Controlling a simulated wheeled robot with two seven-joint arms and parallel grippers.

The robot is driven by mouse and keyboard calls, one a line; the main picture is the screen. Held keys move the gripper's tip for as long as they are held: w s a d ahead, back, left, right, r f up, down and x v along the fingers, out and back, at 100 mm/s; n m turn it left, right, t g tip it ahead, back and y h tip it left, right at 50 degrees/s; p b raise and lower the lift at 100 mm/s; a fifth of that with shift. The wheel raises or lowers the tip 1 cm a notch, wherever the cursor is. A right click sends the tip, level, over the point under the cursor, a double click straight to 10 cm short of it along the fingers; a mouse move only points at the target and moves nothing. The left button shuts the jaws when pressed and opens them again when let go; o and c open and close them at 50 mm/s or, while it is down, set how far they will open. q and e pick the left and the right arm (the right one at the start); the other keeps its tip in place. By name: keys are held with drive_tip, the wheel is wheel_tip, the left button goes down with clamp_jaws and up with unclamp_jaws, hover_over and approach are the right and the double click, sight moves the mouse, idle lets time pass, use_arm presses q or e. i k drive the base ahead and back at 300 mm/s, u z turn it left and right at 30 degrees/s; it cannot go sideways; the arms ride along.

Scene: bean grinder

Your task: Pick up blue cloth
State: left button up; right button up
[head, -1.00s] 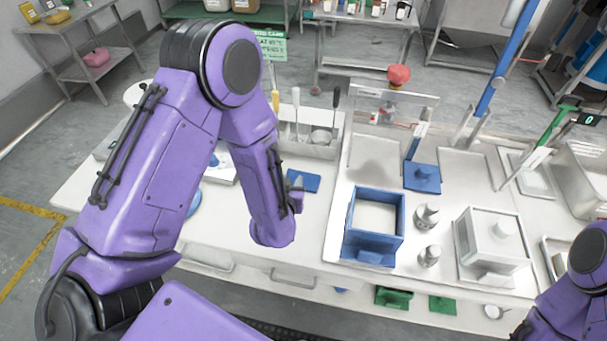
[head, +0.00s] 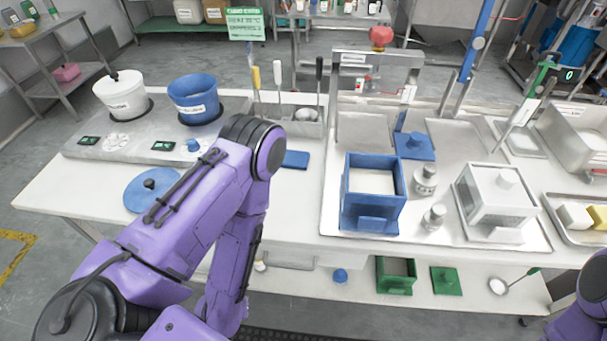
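The blue cloth (head: 295,159) is a small, flat, dark blue piece on the white table, in front of the utensil holder. Its left part is hidden behind the elbow of my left arm. My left arm comes in from the lower left, bends at the elbow beside the cloth and runs down in front of the table edge. My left gripper is not in view. Only a bit of my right arm shows at the lower right edge, and its gripper is out of view.
A blue box (head: 373,194) and a clear-white box (head: 495,203) stand on a tray right of the cloth. A white pot (head: 122,97) and a blue pot (head: 196,100) stand at the left. A round blue lid (head: 150,190) lies in front of them.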

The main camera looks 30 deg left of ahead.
sight(298, 161)
drive_tip(key=z, duration=0.4)
drive_tip(key=k, duration=0.95)
drive_tip(key=u, duration=0.5)
drive_tip(key=i, duration=0.65)
drive_tip(key=u, duration=0.7)
drive_tip(key=i, duration=0.6)
drive_tip(key=z, duration=0.1)
